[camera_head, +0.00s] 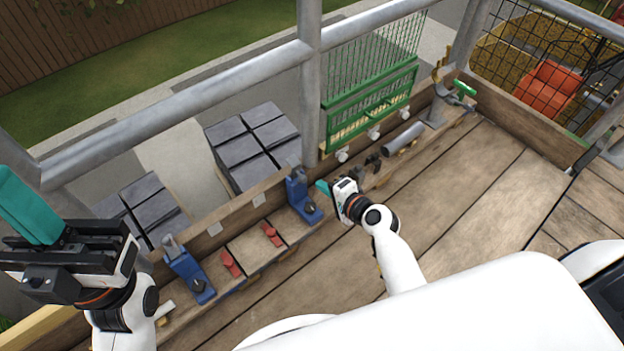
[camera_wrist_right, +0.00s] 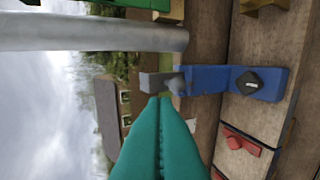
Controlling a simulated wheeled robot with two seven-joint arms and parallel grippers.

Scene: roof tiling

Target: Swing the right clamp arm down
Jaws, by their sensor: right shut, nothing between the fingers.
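The right clamp (camera_head: 302,201) is blue with a dark knob on its base, on the wooden ledge; its arm stands up with a grey metal tip. It also shows in the right wrist view (camera_wrist_right: 205,80), lying sideways in that turned picture, its grey tip (camera_wrist_right: 157,83) toward the left. My right gripper (camera_head: 323,187) is just right of the clamp arm. Its teal fingers (camera_wrist_right: 158,108) are shut and empty, with the tips close to the grey tip; I cannot tell whether they touch. My left gripper (camera_head: 25,200) is at the far left, its finger gap hidden.
A second blue clamp (camera_head: 190,275) stands on the ledge to the left, with red blocks (camera_head: 271,235) between the two. A grey post (camera_head: 309,80) rises behind the right clamp. A green rack (camera_head: 370,105) and a grey tube (camera_head: 404,139) are to the right. The plank floor (camera_head: 480,190) is clear.

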